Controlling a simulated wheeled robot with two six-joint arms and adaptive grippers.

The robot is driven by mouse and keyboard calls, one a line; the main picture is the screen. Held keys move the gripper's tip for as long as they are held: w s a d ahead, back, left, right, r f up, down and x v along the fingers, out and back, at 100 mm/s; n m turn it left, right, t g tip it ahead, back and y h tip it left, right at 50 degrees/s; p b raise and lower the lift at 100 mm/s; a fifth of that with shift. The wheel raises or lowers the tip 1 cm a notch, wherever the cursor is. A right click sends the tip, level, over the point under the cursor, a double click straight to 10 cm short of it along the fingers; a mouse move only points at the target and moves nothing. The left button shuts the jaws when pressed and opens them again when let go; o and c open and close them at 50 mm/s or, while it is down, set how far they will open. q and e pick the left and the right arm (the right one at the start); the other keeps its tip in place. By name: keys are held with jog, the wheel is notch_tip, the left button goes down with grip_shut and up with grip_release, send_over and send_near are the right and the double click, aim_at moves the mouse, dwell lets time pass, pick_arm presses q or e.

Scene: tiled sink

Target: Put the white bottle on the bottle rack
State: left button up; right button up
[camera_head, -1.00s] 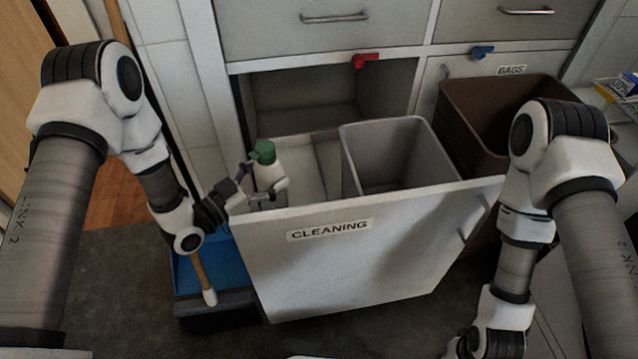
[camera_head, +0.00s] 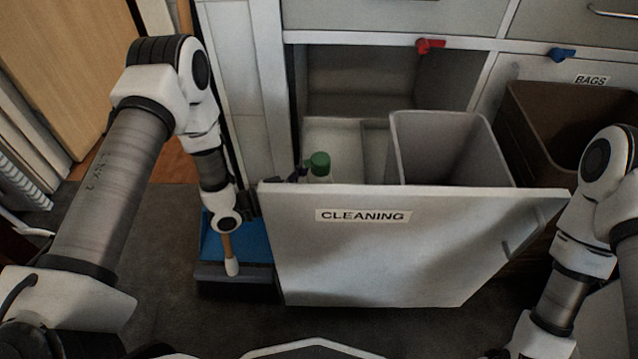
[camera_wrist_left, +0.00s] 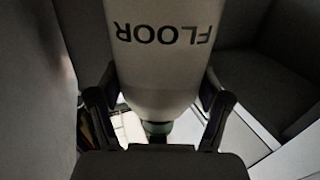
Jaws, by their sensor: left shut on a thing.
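The white bottle (camera_head: 320,176) has a green cap and stands in the left part of the pull-out drawer. In the head view only its cap and shoulder show above the drawer front. In the left wrist view the bottle (camera_wrist_left: 165,60) is large, with FLOOR printed on it and its green part low in the picture. My left gripper (camera_wrist_left: 157,108) is shut on it, with one finger on each side. In the head view the drawer front hides most of this gripper. I cannot make out a bottle rack. My right gripper is out of view below.
The drawer front (camera_head: 400,260), labelled CLEANING, stands pulled out. A grey bin (camera_head: 450,125) is right of the bottle, with a brown bin (camera_head: 550,130) beyond.

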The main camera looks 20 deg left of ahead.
pick_arm(q)
jog(key=o, duration=1.8)
jog(key=shift+c, duration=0.2)
jog(key=p+v, duration=0.5)
jog(key=v, duration=0.7)
jog(key=shift+s, duration=0.1)
